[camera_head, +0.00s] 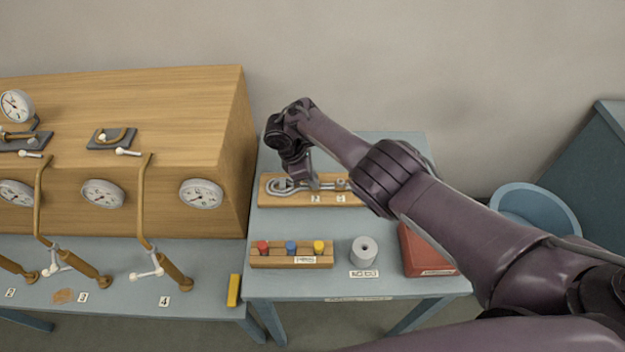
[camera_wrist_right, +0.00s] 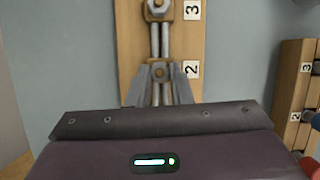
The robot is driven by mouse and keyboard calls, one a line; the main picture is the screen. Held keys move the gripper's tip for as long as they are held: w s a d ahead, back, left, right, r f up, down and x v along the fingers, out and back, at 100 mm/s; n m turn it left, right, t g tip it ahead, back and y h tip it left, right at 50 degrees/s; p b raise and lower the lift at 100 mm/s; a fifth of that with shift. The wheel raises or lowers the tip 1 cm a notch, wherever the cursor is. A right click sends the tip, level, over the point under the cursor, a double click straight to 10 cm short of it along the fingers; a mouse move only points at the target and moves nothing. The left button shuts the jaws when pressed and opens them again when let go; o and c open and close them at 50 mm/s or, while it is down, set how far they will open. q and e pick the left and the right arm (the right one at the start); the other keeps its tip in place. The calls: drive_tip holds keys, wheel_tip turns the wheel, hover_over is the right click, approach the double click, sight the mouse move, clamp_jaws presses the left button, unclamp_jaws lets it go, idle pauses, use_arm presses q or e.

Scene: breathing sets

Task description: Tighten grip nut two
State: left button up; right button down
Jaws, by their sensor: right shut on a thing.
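My right gripper (camera_head: 310,183) reaches down over a wooden board (camera_head: 282,200) on the small blue table. In the right wrist view its two fingers (camera_wrist_right: 161,88) stand on either side of grip nut two (camera_wrist_right: 161,72), beside the label 2, and are shut on it. The nut sits on a pair of grey rods running along the board. Another nut (camera_wrist_right: 158,8) shows farther up, beside the label 3. A grey metal loop (camera_head: 280,187) lies at the board's left end. My left gripper is not in view.
In front of the board are a wooden rack (camera_head: 290,262) with red, blue and yellow pegs, a grey roll (camera_head: 364,250) and a red box (camera_head: 425,252). A wooden cabinet (camera_head: 215,135) with gauges stands left. A blue basin (camera_head: 535,210) is at right.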

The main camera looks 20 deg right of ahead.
drive_tip(key=m+g+b, duration=0.1)
drive_tip(key=m, duration=0.2)
drive_tip(key=shift+f+y, duration=0.1)
drive_tip(key=shift+y, duration=0.2)
drive_tip(key=shift+w+d+m+g+b, duration=0.15)
drive_tip(key=shift+m+g+b, duration=0.25)
drive_tip(key=shift+m+b, duration=0.3)
drive_tip(key=shift+m, duration=0.3)
drive_tip(key=c, duration=1.3)
unclamp_jaws()
drive_tip(key=v, duration=0.8)
